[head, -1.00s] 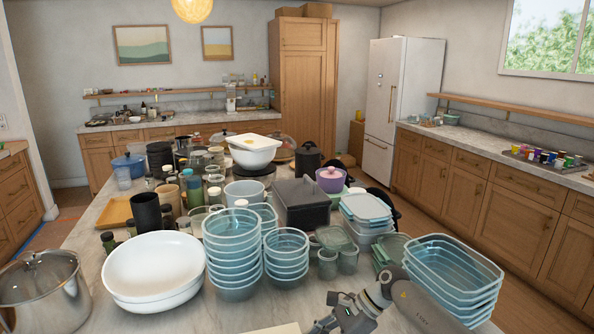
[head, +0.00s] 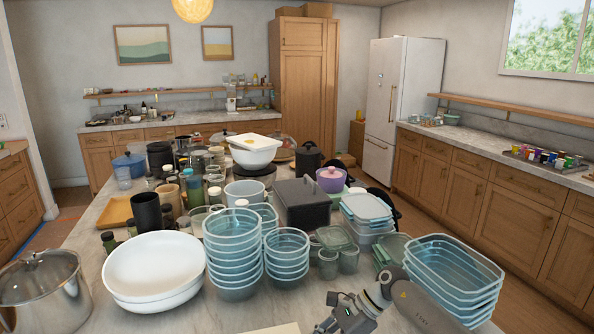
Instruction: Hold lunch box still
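No item is clearly marked out as the lunch box. A pale flat-edged thing (head: 272,329) shows at the bottom edge, mostly cut off, so I cannot tell what it is. My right gripper (head: 328,314) is low in the head view, just right of that pale thing, with its arm coming in from the right. Its fingers are small and dark, and I cannot tell whether they are open or touch anything. Rectangular lidded boxes (head: 367,212) stand stacked at the middle right of the island, apart from the gripper. My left gripper is not in view.
Stacked blue round bowls (head: 232,250) and smaller ones (head: 287,262) stand behind the gripper. Stacked rectangular tubs (head: 452,272) are right of my arm. A white basin (head: 153,268) and a steel pot (head: 45,290) are at left. Bare counter (head: 205,318) shows at the front.

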